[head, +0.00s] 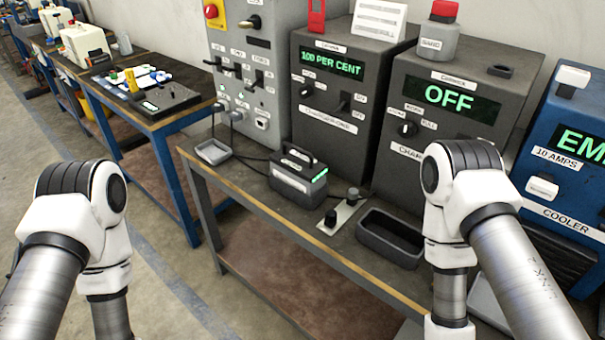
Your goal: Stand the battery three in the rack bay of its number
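A dark grey battery-like block (297,180) with a carry handle and a lit green strip stands upright on the bench in the middle of the head view. A label runs along its front, but I cannot read a number on it. Thin cables lie on the bench behind it. No rack with numbered bays can be made out. My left arm comes in from the left and my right arm from the right. Both bend down past the lower picture edge, so both grippers are out of view.
The bench (350,262) holds a small grey tray (213,152), a plate with two black knobs (343,212) and an empty dark tray (392,238). Behind stand a charger reading 100 PER CENT (333,100), one reading OFF (440,120), and a blue cooler (562,170). Floor is free at left.

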